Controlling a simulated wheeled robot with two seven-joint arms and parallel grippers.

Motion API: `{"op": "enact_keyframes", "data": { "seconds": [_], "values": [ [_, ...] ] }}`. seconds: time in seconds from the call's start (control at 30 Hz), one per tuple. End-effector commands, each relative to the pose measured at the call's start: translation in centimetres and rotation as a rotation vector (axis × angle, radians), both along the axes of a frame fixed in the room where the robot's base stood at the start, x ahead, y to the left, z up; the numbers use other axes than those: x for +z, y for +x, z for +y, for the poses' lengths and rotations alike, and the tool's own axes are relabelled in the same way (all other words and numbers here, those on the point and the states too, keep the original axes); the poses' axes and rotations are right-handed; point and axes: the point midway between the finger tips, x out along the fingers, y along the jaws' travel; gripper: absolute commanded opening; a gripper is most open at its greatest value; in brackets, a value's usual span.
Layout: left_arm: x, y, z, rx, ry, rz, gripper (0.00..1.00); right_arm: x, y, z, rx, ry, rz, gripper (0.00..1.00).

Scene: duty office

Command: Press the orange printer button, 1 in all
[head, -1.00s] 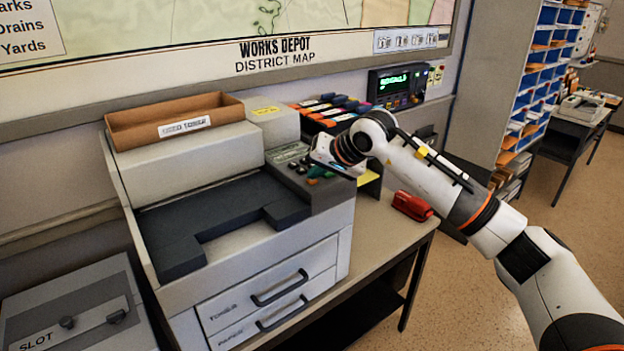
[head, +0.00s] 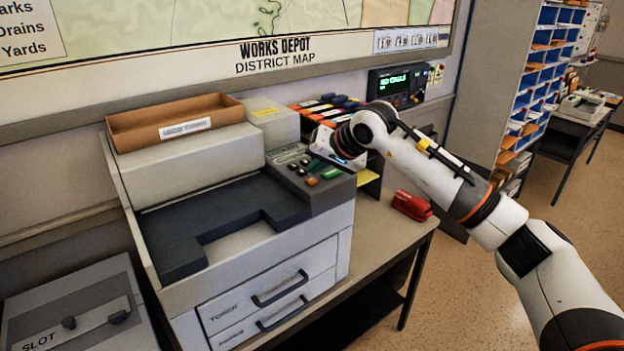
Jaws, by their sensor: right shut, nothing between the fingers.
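The printer (head: 300,245) stands on the desk at the picture's middle left. Its control panel at the right holds several small buttons. The orange button (head: 312,182) shows at the panel's front, beside a green button (head: 330,173). My right gripper (head: 335,160) is just above the panel's right edge, behind and to the right of the orange button. It is shut and empty, apart from the orange button. Its fingertips are partly hidden by the hand. My left gripper is not in view.
A brown tray (head: 175,122) sits on the printer. Coloured folders (head: 325,108) stand behind the panel. A red stapler (head: 411,206) lies on the desk (head: 372,240) to the right. A grey slot box (head: 75,310) is at lower left.

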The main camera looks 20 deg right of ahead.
Motion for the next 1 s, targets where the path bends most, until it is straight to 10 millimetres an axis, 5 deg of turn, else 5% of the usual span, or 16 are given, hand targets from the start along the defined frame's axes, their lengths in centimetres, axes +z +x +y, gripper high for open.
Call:
{"op": "enact_keyframes", "data": {
  "seconds": [0.43,1.0],
  "values": [
    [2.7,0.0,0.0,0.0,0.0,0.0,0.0,4.6,0.0,0.0,-0.001,0.0,-0.002,0.0],
    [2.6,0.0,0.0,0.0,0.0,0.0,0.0,4.7,0.0,0.0,-0.001,0.0,-0.001,0.0]
  ]
}}
